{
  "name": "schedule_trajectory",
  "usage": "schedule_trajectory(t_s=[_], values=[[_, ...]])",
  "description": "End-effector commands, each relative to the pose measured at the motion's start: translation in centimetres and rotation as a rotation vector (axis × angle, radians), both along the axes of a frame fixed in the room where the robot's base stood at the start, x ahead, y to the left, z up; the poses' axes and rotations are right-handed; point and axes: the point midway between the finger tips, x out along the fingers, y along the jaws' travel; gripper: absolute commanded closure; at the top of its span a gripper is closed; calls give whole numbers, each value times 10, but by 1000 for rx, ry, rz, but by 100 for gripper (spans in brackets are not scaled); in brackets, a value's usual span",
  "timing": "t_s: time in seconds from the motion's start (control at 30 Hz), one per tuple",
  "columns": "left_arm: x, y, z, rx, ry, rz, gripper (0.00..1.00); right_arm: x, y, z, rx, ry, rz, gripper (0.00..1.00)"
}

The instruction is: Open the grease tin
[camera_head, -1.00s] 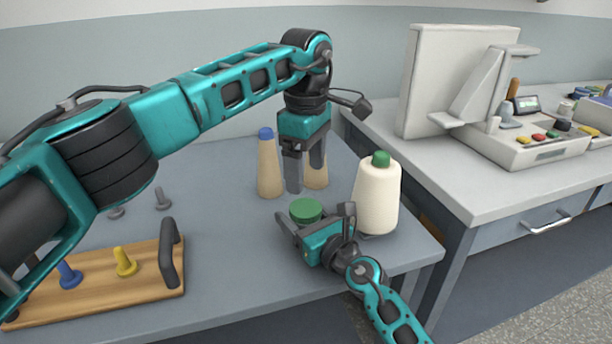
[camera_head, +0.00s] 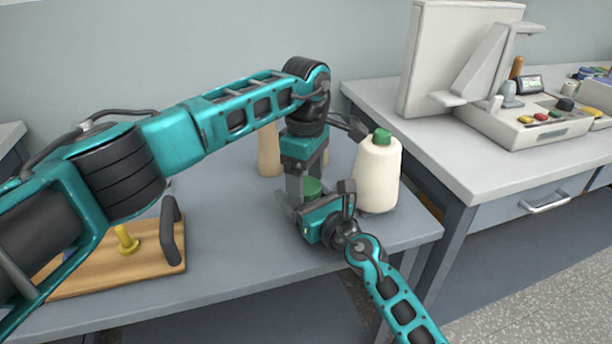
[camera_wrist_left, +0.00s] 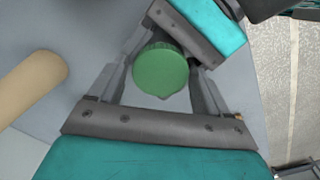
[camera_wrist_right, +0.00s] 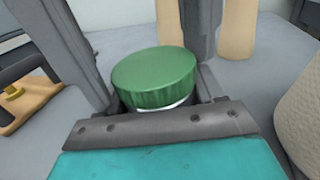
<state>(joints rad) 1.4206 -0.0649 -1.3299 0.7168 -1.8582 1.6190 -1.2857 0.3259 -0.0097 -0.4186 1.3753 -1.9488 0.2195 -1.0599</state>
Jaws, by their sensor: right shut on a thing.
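A thin strip of the pale tin body (camera_wrist_right: 181,105) shows below the lid in the right wrist view. My right gripper (camera_head: 318,200) is shut on the tin, coming in low from the front right. My left gripper (camera_head: 308,186) points down from above at the tin. In the left wrist view the green lid (camera_wrist_left: 161,70) sits between the left gripper's fingers, which are apart with gaps visible beside the lid.
A cream thread cone (camera_head: 377,175) with a green top stands close to the right of the tin. A tan cone (camera_head: 269,150) stands behind. A wooden board (camera_head: 150,262) with a dark handle and a yellow peg (camera_head: 126,240) lies at left. A higher bench stands at right.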

Motion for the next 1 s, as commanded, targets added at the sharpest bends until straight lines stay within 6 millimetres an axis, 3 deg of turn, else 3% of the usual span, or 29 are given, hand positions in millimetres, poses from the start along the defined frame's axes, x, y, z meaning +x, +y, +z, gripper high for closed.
schedule_trajectory(t_s=[0.43,0.47,0.5,0.7,1.0], values=[[0,0,1,-1,-3,0,65,-1,1,-1,0,2,3,100],[0,0,1,-1,-3,0,26,-1,1,-1,-1,2,3,100],[0,0,1,-1,-3,0,22,-1,1,-1,-1,2,3,100],[0,0,0,0,-1,0,3,-1,1,-1,0,2,2,100],[0,0,3,0,1,0,3,0,0,-1,0,2,0,100]])
